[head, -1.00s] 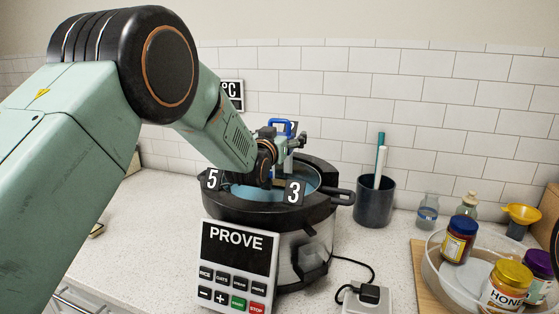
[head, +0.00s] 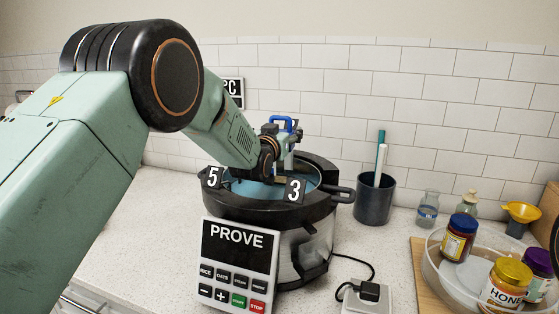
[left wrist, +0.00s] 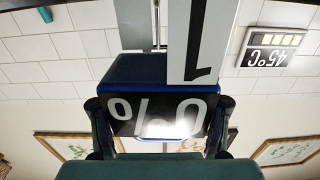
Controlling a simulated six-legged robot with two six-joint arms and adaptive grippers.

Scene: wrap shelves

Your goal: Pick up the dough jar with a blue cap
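My left gripper (head: 276,178) reaches down into the round dark cooker (head: 262,212), and its fingers are mostly hidden in the head view. In the left wrist view, which is upside down, a blue block (left wrist: 150,70) with a dark face reading "0 %" lies between the two dark fingers of the left gripper (left wrist: 160,112). It looks like the blue-capped dough jar, but its body is hidden. The fingers flank it closely; I cannot tell whether they press on it. A white tag with a 1 (left wrist: 200,40) covers part of it.
Tags 5 (head: 213,177) and 3 (head: 295,189) stand on the cooker rim. A PROVE panel (head: 237,240) is in front. A dark cup (head: 374,203) stands right of it. A clear bowl (head: 432,268) of jars is at far right. The left counter is mostly clear.

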